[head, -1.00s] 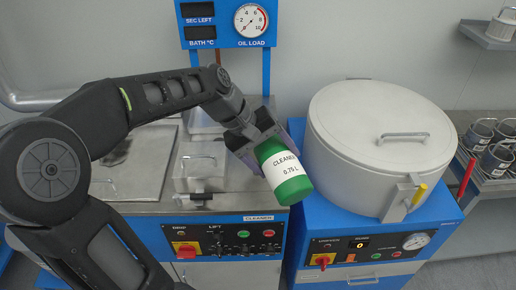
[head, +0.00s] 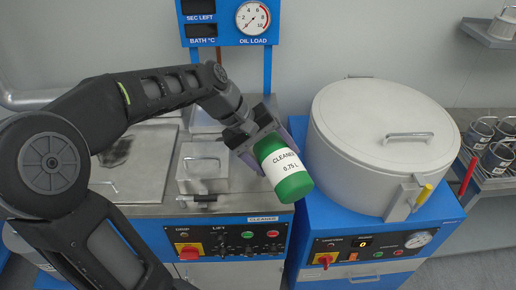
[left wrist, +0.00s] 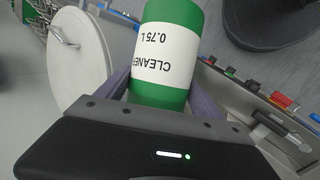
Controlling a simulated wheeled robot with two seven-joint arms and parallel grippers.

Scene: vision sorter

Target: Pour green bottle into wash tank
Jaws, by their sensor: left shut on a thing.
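The green bottle (head: 292,187) has a white label reading CLEANER 0.75 L. My left gripper (head: 262,150) is shut on it and holds it tilted, above the right end of the wash station. The wash tank unit (head: 160,209) is a steel-topped machine with a blue front marked CLEANER and LIFT. A small lidded steel box (head: 203,183) with a handle sits on its top. My right gripper is not in view.
A round lidded grey vessel (head: 350,165) on a blue cabinet stands close to the bottle's right. A blue gauge panel (head: 228,32) rises behind. A rack with metal cups (head: 480,133) is at the far right.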

